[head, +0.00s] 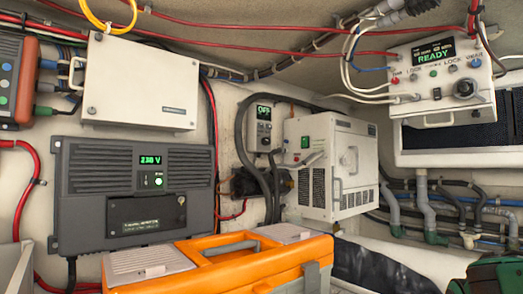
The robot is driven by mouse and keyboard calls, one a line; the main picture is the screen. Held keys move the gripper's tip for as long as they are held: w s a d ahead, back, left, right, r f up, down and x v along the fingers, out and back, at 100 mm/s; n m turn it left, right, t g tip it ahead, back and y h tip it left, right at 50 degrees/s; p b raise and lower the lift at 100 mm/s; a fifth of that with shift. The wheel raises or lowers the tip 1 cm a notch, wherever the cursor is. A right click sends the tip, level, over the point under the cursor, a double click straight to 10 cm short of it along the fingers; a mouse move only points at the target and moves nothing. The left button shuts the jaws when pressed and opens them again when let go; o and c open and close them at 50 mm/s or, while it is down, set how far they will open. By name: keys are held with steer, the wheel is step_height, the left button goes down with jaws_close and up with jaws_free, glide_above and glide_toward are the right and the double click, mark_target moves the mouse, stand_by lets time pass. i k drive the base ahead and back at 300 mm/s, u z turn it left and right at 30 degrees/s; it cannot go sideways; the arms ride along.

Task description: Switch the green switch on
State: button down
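A small green switch (305,142) sits on the front of a white vented cabinet (340,150), right of centre; whether it is on or off is too small to tell. Just left of the cabinet, a narrow grey control panel (263,128) has a display that appears to read "OFF". Another small green button or light (158,181) shows on the dark grey "230 V" unit (135,210) at the left. Which green part the task means cannot be told for certain. My gripper is not in this view.
An orange toolbox (225,262) stands in front of the cabinet and the grey unit. Black hoses (245,145) loop beside the control panel. A white box (442,80) reading "READY" hangs at upper right, over pipes (425,205). A white box (140,82) is at upper left.

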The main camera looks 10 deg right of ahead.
mark_target(304, 141)
steer(key=u, duration=1.05)
steer(key=k, duration=1)
steer(key=z, duration=1.75)
steer(key=i, duration=1.3)
steer(key=z, duration=0.05)
